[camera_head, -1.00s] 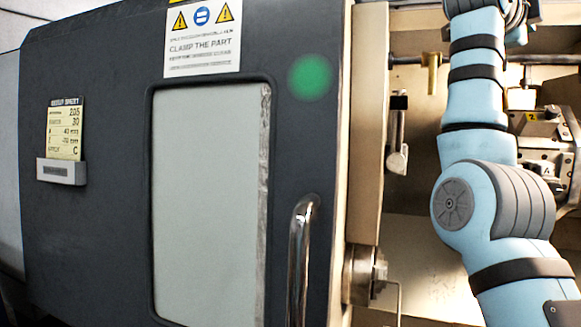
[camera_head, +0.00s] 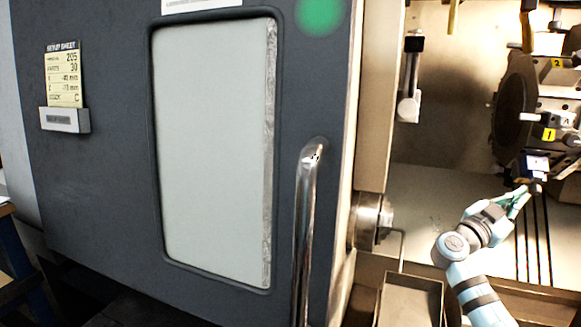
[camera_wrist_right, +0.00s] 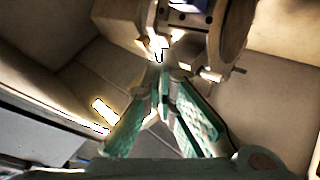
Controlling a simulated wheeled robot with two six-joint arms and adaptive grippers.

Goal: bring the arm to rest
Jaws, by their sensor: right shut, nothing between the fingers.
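My right arm (camera_head: 470,270) comes in from the bottom right of the head view and reaches into the open machine. Its gripper (camera_head: 518,194) has green fingers and is just below the tool turret (camera_head: 516,105). In the right wrist view the green fingers (camera_wrist_right: 163,88) meet at the tips, shut with nothing between them. The turret also shows beyond the fingertips in that view (camera_wrist_right: 230,35). I cannot tell whether the fingertips touch the turret's lower tool block (camera_head: 537,163). My left gripper is not in view.
The dark machine door (camera_head: 110,190) with its window and metal handle (camera_head: 306,220) fills the left. The chuck (camera_head: 370,220) sits just right of the door edge. A tray (camera_head: 410,300) stands below it. The machine's back wall (camera_head: 450,100) has open space before it.

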